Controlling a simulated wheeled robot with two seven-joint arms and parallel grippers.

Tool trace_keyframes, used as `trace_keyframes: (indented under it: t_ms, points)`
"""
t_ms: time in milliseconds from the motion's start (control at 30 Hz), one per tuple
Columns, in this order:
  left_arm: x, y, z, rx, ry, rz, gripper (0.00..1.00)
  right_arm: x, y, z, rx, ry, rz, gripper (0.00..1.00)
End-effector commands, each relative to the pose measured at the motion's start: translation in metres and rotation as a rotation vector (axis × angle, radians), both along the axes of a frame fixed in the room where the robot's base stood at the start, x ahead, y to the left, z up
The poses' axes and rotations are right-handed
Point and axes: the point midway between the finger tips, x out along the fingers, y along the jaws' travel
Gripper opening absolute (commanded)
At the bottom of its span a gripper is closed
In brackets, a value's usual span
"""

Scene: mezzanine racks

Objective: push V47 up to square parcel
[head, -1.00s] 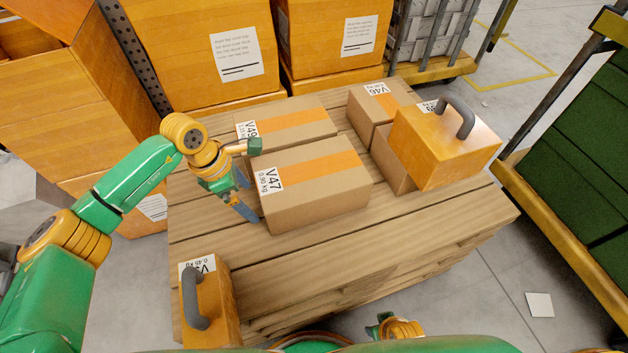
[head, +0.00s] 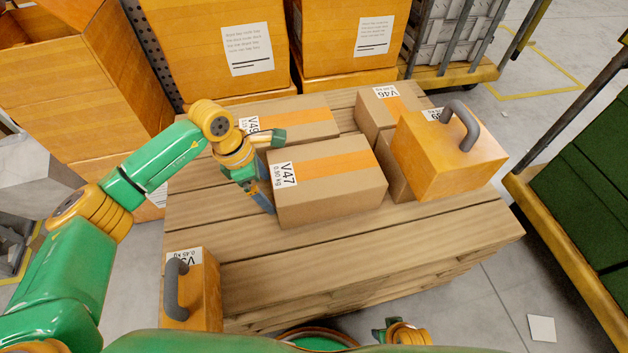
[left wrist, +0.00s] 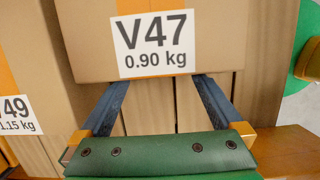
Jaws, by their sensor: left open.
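The V47 parcel (head: 335,195) is a brown box with an orange stripe, flat on the wooden pallet. Its label (left wrist: 154,44) faces my left gripper (head: 264,190). That gripper is open, at the parcel's left end, with both fingertips at or against that face in the left wrist view. Right of V47 stand the brown V46 parcel (head: 376,118) and another brown box (head: 391,168), mostly hidden by an orange case. I cannot tell which is the square parcel. V47's far right corner is close to the half-hidden box. Only part of my right wrist shows at the bottom; its fingers are hidden.
The V49 parcel (head: 310,122) lies behind V47. The orange handled case (head: 450,160) stands at the right, a smaller handled case (head: 205,295) at the front left. The pallet's front boards (head: 370,250) are clear. Large orange boxes (head: 345,30) stand behind.

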Motion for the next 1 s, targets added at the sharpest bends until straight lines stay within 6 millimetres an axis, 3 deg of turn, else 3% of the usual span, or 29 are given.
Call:
trace_keyframes:
  t_ms: [1000]
  points:
    - [0.0030, -0.0090, -0.0003, -0.002, 0.000, 0.001, 1.00, -0.0006, 0.0005, -0.0030, 0.001, 0.001, 0.000, 0.50]
